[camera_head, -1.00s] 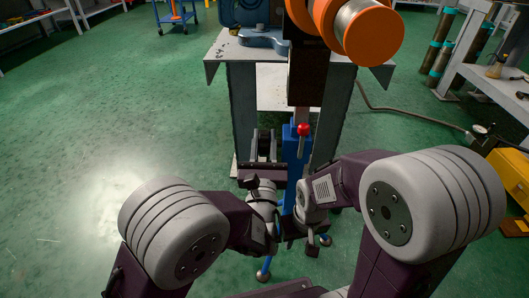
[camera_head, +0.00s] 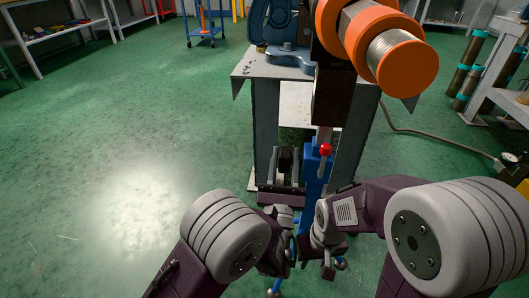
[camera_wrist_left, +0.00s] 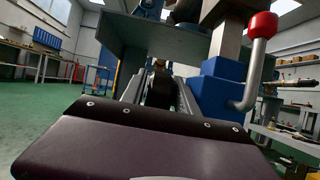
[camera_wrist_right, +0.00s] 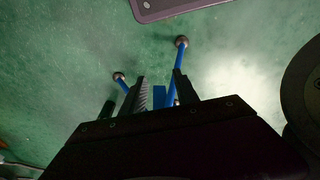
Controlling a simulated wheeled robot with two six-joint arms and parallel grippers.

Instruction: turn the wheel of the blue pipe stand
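The blue pipe stand (camera_head: 315,185) stands upright in front of the grey table, with a red-knobbed lever (camera_head: 326,150) on it. The lever is large at the right of the left wrist view (camera_wrist_left: 258,60). No wheel shows clearly. My left gripper (camera_head: 286,163) is left of the blue post, its fingers apart. A dark piece (camera_wrist_left: 159,90) shows between them; I cannot tell whether they touch it. My right gripper (camera_wrist_right: 160,92) is low by the stand, pointing down. Its fingers are apart, with a blue part of the stand between them and ball-footed blue legs (camera_wrist_right: 181,60) beyond.
The grey table (camera_head: 266,125) stands close behind the stand and carries a blue vise (camera_head: 280,35). A hose (camera_head: 425,135) runs across the floor at right. The green floor at left is clear.

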